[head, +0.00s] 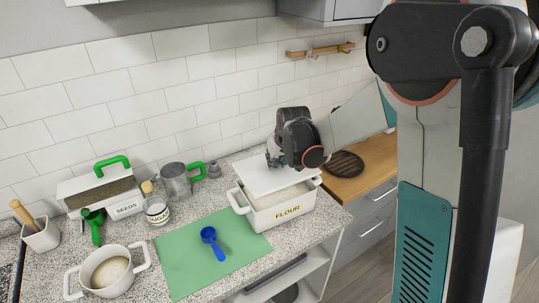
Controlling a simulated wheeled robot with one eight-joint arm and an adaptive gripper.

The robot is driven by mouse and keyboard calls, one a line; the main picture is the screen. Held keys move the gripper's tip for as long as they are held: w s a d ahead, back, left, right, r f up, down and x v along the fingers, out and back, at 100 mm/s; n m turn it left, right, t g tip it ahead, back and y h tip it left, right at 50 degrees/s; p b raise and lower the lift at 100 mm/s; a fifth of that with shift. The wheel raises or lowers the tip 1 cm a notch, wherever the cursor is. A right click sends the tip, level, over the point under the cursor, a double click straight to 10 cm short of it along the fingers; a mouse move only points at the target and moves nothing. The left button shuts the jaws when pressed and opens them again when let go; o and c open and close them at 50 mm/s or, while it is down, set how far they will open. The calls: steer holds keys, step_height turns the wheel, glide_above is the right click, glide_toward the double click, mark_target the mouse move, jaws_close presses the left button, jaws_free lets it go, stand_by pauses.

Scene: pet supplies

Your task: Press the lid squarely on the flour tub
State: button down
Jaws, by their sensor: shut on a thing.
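The flour tub (286,214) is a white rectangular tub labelled FLOUR with handles at its ends. It stands on the counter in the right half of the head view. The white flat lid (262,177) is over the tub's back part, looking tilted and out of line with the rim. Pale contents show in a gap between the lid and the front rim. My gripper (277,160) is above the lid and shut on it, apparently at its top. The fingertips and the lid's grip are partly hidden. Whether the lid touches the back rim cannot be told.
A green mat (190,265) with a blue scoop (211,240) lies left of the tub. A metal can (176,182), sugar jar (157,211), seeds box (84,196) and white pot (84,277) stand further left. A dark round trivet (343,164) lies right on a wooden top (366,180).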

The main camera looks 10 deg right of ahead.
mark_target(278, 171)
steer(key=shift+w+f, duration=0.1)
stand_by(0.3)
steer(key=shift+f+b, duration=2.8)
steer(key=shift+f, duration=0.4)
steer(key=shift+f+b, duration=0.1)
steer(key=shift+b, duration=0.35)
steer(key=c, duration=1.2)
jaws_free()
steer(key=shift+c, duration=0.2)
steer(key=o, duration=0.5)
